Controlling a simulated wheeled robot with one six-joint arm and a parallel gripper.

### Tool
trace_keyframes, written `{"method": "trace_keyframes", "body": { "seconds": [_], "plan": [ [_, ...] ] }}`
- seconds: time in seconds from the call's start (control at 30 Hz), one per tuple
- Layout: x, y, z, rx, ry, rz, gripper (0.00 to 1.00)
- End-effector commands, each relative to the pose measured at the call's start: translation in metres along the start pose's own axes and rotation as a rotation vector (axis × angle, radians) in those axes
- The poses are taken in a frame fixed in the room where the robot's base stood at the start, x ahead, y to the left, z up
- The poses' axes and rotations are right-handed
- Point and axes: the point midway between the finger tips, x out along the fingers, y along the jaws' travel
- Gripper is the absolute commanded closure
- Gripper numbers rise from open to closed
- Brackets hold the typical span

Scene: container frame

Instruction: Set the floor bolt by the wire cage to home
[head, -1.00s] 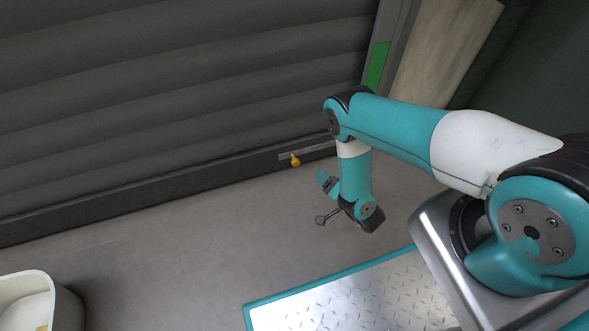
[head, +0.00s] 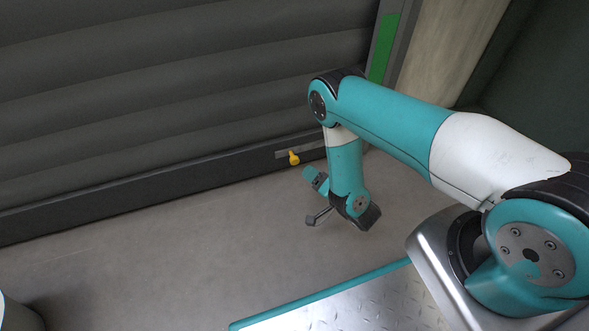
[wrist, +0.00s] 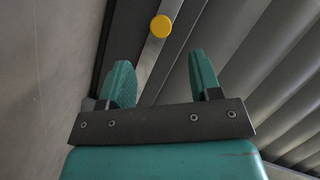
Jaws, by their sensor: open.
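The floor bolt shows as a yellow knob (head: 293,158) on a narrow grey metal strip (head: 312,147) along the foot of the dark shutter. In the wrist view the yellow knob (wrist: 161,26) lies beyond the fingertips, sideways between them, with the strip running diagonally behind. My gripper (head: 311,176) hangs just in front of and slightly right of the knob in the head view. In the wrist view my gripper (wrist: 159,60) has its teal fingers apart with nothing between them. I cannot make out a wire cage or any home marking.
The ribbed shutter (head: 180,80) rises behind the bolt, with a green panel (head: 384,48) on its right frame. A pale bin (head: 15,315) is cut off at the lower left. The grey floor (head: 180,240) between is clear.

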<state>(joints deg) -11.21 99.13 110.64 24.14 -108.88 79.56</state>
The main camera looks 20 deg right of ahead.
Motion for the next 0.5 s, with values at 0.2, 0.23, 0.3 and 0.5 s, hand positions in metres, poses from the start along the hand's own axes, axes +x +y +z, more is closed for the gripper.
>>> {"method": "trace_keyframes", "body": {
  "seconds": [0.2,0.23,0.3,0.5],
  "plan": [
    [0.054,0.003,0.004,-0.003,0.001,-0.007,0.42],
    [0.059,0.004,0.004,-0.002,0.0,-0.005,0.42],
    [0.073,0.003,0.003,-0.002,0.002,-0.005,0.42],
    [0.093,0.001,0.002,-0.002,-0.001,-0.003,0.42]
  ]
}}
